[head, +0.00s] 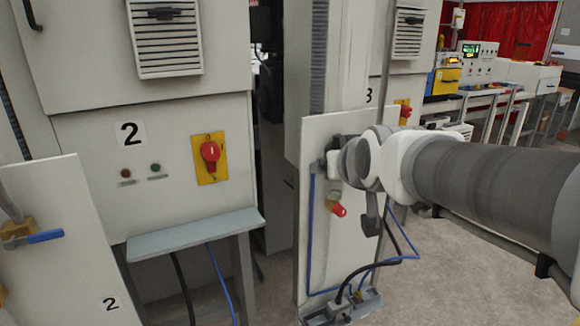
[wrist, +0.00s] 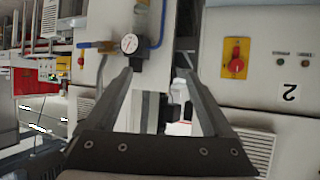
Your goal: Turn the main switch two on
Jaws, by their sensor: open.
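The main switch two is a red rotary knob (head: 210,152) on a yellow plate (head: 220,178), on the grey cabinet front marked 2. The knob looks roughly upright, but its exact setting is too small to read. In the wrist view, where the label 2 appears upside down, the red knob (wrist: 236,66) is right of the fingers. My gripper (wrist: 156,72) is open and empty, apart from the switch. In the head view my arm comes in from the right and ends well right of the switch; its fingers are not clear there.
A pale panel (head: 313,245) with blue hoses and a red-ended valve (head: 338,210) stands by my wrist. A pressure gauge (wrist: 129,43) lies beyond the left finger. A grey shelf (head: 190,236) juts out below the switch. Another panel (head: 60,270) stands front left.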

